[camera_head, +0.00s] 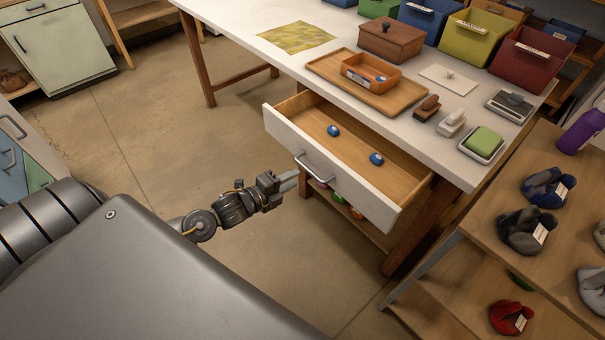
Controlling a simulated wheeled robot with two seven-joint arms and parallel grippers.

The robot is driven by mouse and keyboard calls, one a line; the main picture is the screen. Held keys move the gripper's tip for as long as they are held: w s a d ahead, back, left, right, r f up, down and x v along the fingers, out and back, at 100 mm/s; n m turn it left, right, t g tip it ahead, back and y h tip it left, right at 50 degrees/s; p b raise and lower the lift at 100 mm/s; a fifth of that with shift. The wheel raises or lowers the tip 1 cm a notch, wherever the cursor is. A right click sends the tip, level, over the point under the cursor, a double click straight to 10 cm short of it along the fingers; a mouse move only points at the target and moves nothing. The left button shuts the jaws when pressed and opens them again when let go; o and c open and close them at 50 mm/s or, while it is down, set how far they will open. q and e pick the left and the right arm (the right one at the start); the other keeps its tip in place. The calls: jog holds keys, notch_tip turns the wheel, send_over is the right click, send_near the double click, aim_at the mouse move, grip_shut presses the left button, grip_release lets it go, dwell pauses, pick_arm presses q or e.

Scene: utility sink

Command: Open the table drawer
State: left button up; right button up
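The table drawer (325,170) is pulled well out from under the white-topped table (260,24). It has a white front, a wooden inside and a metal bar handle (313,168). Two small blue objects lie in it, one near the left (333,131) and one near the right (376,158). My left gripper (289,181) is at the left end of the handle, its fingers pointing right toward it. Whether the fingers are apart, or touch the handle, is too small to tell. My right gripper is not in view.
On the table are a wooden tray (398,103) with an orange bin (369,74), a brown box (391,40) and several coloured bins at the back. A wooden shelf unit (455,270) with shoe-like items stands at the right. Floor left of the drawer is clear.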

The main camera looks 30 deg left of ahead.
pick_arm(q)
jog(key=v, duration=0.3)
jog(key=shift+s, duration=0.15)
dwell(0.5)
